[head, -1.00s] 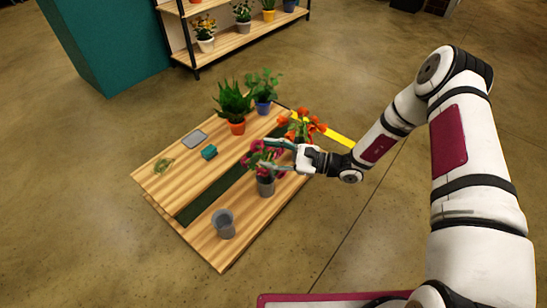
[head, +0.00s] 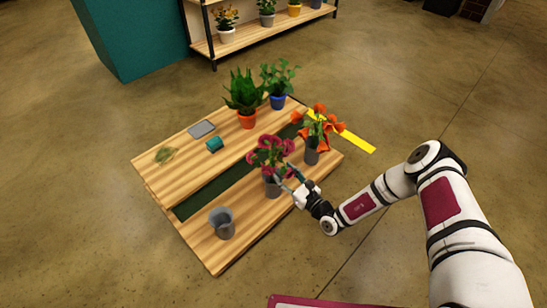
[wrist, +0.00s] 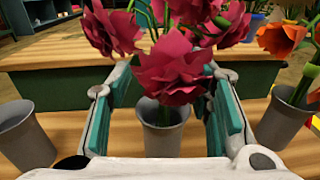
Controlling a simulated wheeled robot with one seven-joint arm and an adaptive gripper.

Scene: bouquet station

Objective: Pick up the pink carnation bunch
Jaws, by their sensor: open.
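The pink carnation bunch (head: 270,152) stands in a grey bucket (head: 272,186) on the front strip of the wooden table. My gripper (head: 290,182) is just to the right of that bucket in the head view, low beside the stems. In the wrist view the carnation blooms (wrist: 172,66) fill the upper middle, and the bucket (wrist: 162,130) shows below them. My open gripper (wrist: 172,108) has one teal-padded finger on each side of the stems. The stems are mostly hidden by the blooms. I cannot tell whether the fingers touch them.
Orange flowers (head: 319,128) stand in another grey bucket close to the right. An empty grey bucket (head: 222,222) stands to the left. Behind the dark green channel (head: 215,189) are two potted plants, a teal roll (head: 214,145), a grey tablet (head: 202,129) and some twine (head: 165,154).

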